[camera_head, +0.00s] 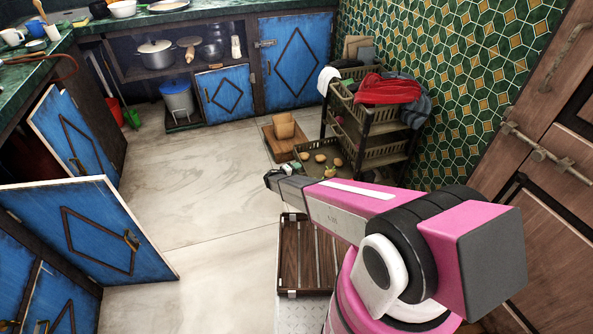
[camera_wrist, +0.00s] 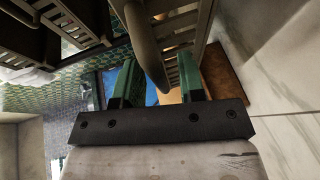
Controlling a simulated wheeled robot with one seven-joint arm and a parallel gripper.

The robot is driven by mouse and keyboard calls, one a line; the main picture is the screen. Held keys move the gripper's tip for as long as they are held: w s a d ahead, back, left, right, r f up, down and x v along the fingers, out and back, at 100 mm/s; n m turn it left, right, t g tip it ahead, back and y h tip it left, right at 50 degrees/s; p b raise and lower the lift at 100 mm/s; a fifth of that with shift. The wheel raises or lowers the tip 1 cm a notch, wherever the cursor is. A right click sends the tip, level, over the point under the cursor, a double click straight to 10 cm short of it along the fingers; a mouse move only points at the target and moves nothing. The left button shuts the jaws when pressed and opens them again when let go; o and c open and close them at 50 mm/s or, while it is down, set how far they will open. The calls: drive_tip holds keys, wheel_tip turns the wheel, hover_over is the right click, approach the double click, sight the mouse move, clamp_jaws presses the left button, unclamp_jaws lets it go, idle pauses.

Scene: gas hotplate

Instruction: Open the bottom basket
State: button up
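A dark rack with stacked baskets (camera_head: 384,125) stands against the tiled wall in the head view. Its bottom basket (camera_head: 333,172) holds several potatoes and juts out to the left, beyond the tiers above. My gripper (camera_head: 270,181) is low, just in front of this basket, and my arm hides part of the rack's base. In the wrist view my gripper (camera_wrist: 157,65) has its two green fingers apart. A curved grey-brown bar (camera_wrist: 148,48) shows between them; I cannot tell whether it touches a finger. Slatted basket sides (camera_wrist: 185,35) show above and behind.
A wooden board (camera_head: 275,147) with a brown block (camera_head: 284,126) lies left of the bottom basket. Open blue cabinet doors (camera_head: 90,235) stand at the left. The middle floor is clear.

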drive_tip(key=v, duration=1)
drive_tip(key=shift+s+a, duration=0.25)
drive_tip(key=shift+s, duration=0.05)
drive_tip(key=shift+r, duration=0.1)
drive_tip(key=s+d+r+m+g+y, duration=0.15)
drive_tip(key=s+d+r+g, duration=0.3)
drive_tip(key=d+r, duration=0.5)
drive_tip(key=s+d+r+m+g+y, duration=0.1)
drive_tip(key=s+d+r+m+g, duration=0.3)
drive_tip(key=d+r, duration=0.5)
drive_tip(key=s+d+r+m+g+y, duration=0.1)
drive_tip(key=s+d+r+y, duration=0.3)
drive_tip(key=s+r, duration=0.4)
drive_tip(key=s+d+r+m+y, duration=0.1)
drive_tip(key=s+d+r+y, duration=0.3)
drive_tip(key=s+r, duration=0.4)
drive_tip(key=shift+d+r+g+y, duration=0.15)
drive_tip(key=shift+r+g+y, duration=0.2)
drive_tip(key=shift+r+y, duration=0.3)
